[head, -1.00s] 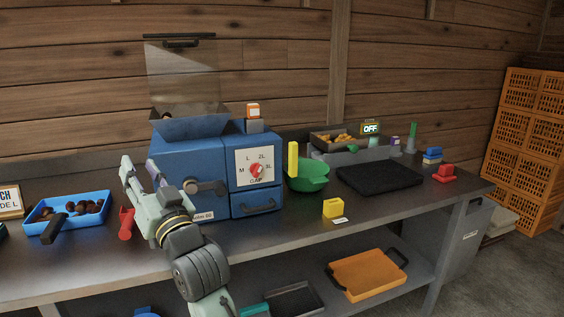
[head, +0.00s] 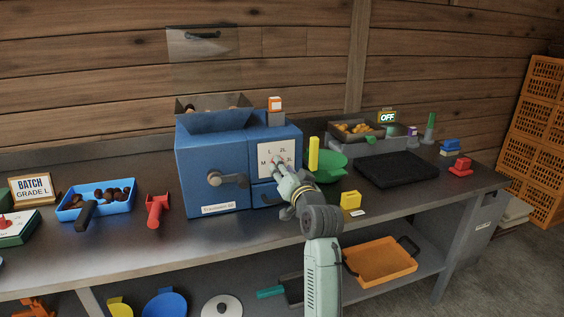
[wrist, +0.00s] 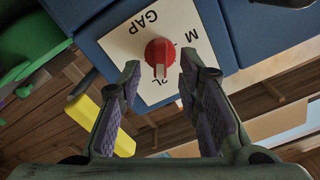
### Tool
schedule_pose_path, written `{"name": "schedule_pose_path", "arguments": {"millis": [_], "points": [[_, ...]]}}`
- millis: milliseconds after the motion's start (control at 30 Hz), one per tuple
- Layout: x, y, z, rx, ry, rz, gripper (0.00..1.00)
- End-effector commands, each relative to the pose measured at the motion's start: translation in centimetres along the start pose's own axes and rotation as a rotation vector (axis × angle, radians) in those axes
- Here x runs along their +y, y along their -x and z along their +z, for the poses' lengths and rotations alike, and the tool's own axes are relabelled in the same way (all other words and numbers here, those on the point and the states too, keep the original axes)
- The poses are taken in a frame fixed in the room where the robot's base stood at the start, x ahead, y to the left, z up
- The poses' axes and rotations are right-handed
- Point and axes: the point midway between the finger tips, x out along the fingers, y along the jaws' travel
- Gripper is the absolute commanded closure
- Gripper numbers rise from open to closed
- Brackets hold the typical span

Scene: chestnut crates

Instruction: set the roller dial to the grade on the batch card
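The batch card (head: 33,189) stands at the left of the bench and reads "BATCH GRADE L". The red roller dial (wrist: 159,54) sits on a white plate (wrist: 121,45) on the blue machine's front (head: 212,165). The plate carries M, L, 2L, 3L and GAP. In the wrist view the dial's ridge points to the picture's bottom, away from GAP; my fingers partly hide the letters there. My gripper (head: 283,166) is in front of the dial. Its fingers (wrist: 157,78) are open on either side of the dial, with gaps visible; it holds nothing.
A red scoop (head: 157,208) and blue tray (head: 66,211) of chestnuts lie to the left.

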Motion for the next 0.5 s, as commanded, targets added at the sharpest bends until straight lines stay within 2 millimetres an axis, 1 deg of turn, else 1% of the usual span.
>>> {"name": "schedule_pose_path", "arguments": {"millis": [33,100,200,500], "points": [[-0.1,-0.7,-0.2,-0.001,0.001,0.0,0.68],[-0.1,-1.4,-0.1,-0.001,0.001,0.0,0.68],[0.0,-2.0,-0.1,0.0,0.001,0.0,0.68],[0.0,-2.3,0.0,0.001,0.002,0.0,0.68]]}}
